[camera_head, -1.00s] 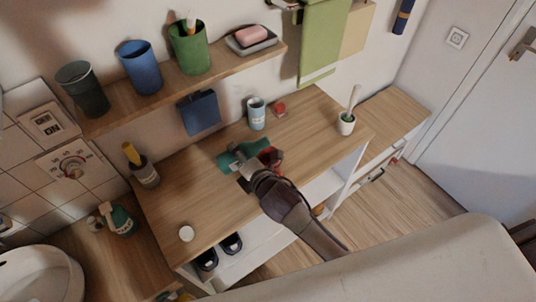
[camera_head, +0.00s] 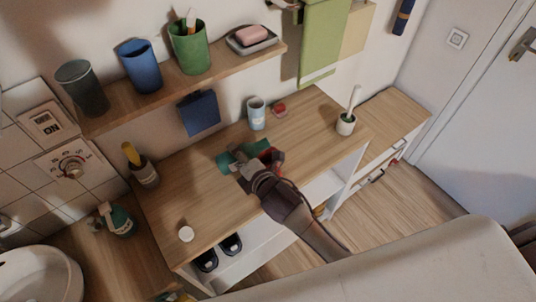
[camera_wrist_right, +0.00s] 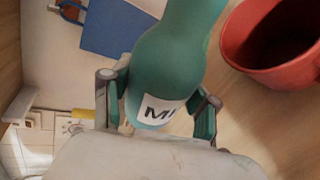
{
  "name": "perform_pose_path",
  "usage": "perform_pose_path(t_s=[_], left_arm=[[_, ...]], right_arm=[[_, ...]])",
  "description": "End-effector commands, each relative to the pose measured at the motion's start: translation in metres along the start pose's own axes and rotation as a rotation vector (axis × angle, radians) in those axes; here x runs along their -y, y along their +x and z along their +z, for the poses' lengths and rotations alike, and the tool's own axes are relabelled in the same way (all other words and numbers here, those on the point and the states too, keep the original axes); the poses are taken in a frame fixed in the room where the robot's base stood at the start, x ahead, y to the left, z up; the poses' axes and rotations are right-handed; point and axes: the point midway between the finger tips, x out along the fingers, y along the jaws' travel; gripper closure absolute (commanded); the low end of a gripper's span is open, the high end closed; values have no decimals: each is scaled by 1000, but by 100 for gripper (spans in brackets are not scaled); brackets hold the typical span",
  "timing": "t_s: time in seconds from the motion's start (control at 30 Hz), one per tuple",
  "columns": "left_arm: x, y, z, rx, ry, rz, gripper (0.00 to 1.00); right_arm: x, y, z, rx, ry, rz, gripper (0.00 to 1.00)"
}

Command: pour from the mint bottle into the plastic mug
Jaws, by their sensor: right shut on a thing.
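The green mint bottle (camera_head: 228,160) is in my right gripper (camera_head: 246,168), above the wooden counter, and looks strongly tilted. In the right wrist view my right gripper (camera_wrist_right: 158,112) is shut around the bottle (camera_wrist_right: 165,62), with a finger on each side of its white label starting "MI". The bottle's top runs out of that frame. A red mug (camera_wrist_right: 277,45), open side showing, is to the right of the bottle, apart from it in that view. In the head view the red mug (camera_head: 275,156) is mostly hidden by my gripper. My left gripper is not in view.
A pale blue cup (camera_head: 256,115) and a small red item (camera_head: 279,110) are at the counter's back. A white pot with a brush (camera_head: 346,124) stands to the right. A white round item (camera_head: 186,234) lies front left. The counter's left middle (camera_head: 185,190) is clear.

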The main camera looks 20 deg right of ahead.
Motion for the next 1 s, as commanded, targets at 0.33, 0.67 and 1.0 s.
perform_pose_path(t_s=[0.33, 0.67, 1.0], left_arm=[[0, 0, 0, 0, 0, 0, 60], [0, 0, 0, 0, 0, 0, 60], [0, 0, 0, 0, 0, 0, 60]], right_arm=[[-1, 0, 0, -5, 18, 8, 78], [-1, 0, -1, -10, 38, 13, 78], [0, 1, -1, -15, 56, 18, 78]])
